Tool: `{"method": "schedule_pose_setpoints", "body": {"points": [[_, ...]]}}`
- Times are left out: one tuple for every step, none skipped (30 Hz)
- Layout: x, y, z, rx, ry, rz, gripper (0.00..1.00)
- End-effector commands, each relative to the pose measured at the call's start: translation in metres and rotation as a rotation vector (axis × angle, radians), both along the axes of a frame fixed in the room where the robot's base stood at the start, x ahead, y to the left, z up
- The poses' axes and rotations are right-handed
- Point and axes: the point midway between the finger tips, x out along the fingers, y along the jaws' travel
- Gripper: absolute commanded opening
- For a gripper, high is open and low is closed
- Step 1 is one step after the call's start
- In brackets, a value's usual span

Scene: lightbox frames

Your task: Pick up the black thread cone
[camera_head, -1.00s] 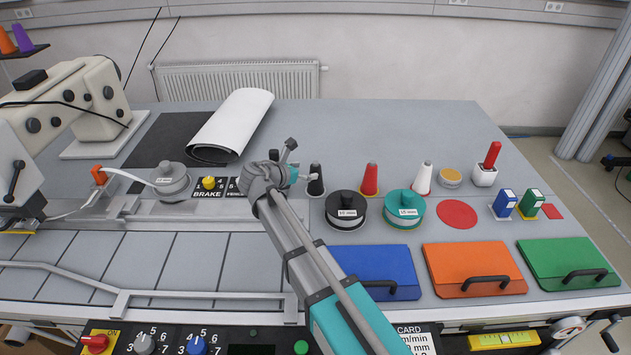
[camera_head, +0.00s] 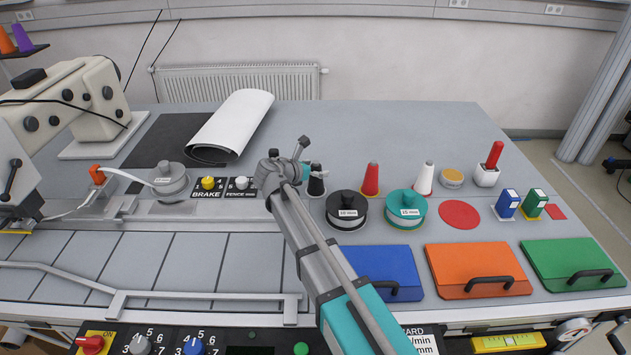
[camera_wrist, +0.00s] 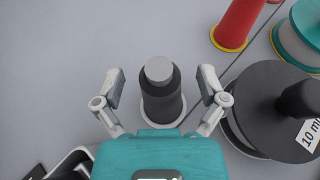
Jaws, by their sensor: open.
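The black thread cone (camera_wrist: 161,97) stands upright on a pale round base between the two open fingers of my gripper (camera_wrist: 160,88) in the wrist view. Gaps show on both sides, so the fingers do not appear to touch it. In the head view the cone (camera_head: 316,187) is partly hidden behind my gripper (camera_head: 313,172), which is at its upper part.
The black 10 mm reel (camera_head: 347,211) stands close on the right of the cone. A red cone (camera_head: 371,180), a white cone (camera_head: 424,178) and a teal reel (camera_head: 405,209) stand further right. A white roll (camera_head: 232,125) lies at the back left.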

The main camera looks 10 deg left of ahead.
Motion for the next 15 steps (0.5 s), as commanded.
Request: {"method": "schedule_pose_setpoints", "body": {"points": [[-0.0001,-0.0001,0.0,0.0,0.0,0.0,0.92],[-0.0001,-0.0002,0.0,0.0,0.0,0.0,0.92],[-0.0001,-0.0002,0.0,0.0,0.0,0.0,0.92],[0.0,-0.0002,0.0,0.0,0.0,0.0,0.88],[0.0,-0.0002,0.0,0.0,0.0,0.0,0.82],[0.0,-0.0002,0.0,0.0,0.0,0.0,0.75],[0.0,-0.0002,0.0,0.0,0.0,0.0,0.69],[0.0,-0.0002,0.0001,0.0,0.0,-0.001,0.64],[0.0,-0.0004,0.0,0.0,0.0,-0.001,0.56],[0.0,-0.0004,0.0,0.0,0.0,-0.001,0.51],[0.0,-0.0004,0.0,0.0,0.0,-0.001,0.45],[0.0001,-0.0003,0.0,0.0,0.0,-0.001,0.38],[0.0,-0.0004,0.0,0.0,0.0,-0.001,0.32],[0.0001,-0.0003,0.0,0.0,0.0,-0.001,0.27],[0.0001,-0.0004,0.0,0.0,0.0,-0.001,0.19]]}}
